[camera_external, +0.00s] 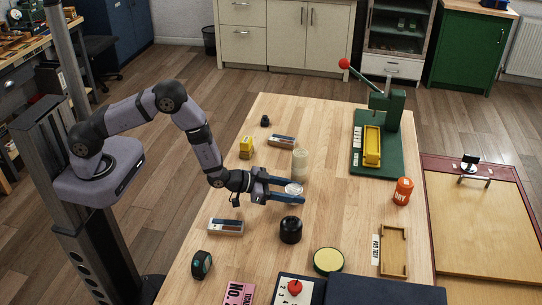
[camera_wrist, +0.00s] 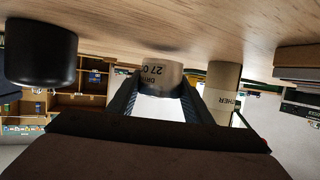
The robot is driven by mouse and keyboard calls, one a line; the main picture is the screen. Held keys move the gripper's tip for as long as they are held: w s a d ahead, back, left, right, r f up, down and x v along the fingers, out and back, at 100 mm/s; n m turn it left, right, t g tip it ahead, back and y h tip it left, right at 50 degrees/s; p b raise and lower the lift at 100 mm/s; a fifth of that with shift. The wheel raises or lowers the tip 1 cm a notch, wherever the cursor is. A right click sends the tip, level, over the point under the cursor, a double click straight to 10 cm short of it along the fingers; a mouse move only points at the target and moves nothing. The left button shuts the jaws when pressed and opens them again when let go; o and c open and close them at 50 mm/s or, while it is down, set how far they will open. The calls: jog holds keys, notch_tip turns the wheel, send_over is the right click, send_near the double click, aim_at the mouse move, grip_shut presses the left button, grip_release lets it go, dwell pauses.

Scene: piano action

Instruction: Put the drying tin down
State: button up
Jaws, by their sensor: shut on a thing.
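The drying tin (camera_external: 293,188) is a small pale round tin between the fingers of my gripper (camera_external: 287,190), low over the wooden table. In the wrist view, which looks upside down, the tin (camera_wrist: 162,74) shows dark lettering reading "DRY" and "27", with a dark finger on each side. My gripper (camera_wrist: 158,105) is shut on it. Much of the tin's side is hidden by the fingers in the outside view. I cannot tell whether its base touches the table.
A beige cylinder (camera_external: 300,161) stands just behind the tin, and a black round pot (camera_external: 291,230) stands in front. A green lever press (camera_external: 378,145), an orange can (camera_external: 402,191) and a wooden tray (camera_external: 394,252) are to the right. Bare wood (camera_external: 345,215) lies between.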

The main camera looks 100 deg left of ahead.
jog(key=shift+f, duration=0.65)
jog(key=shift+f, duration=0.15)
jog(key=o, duration=1.1)
jog(key=shift+r, duration=0.2)
jog(key=shift+b+v, duration=1.45)
jog(key=shift+v, duration=4.55)
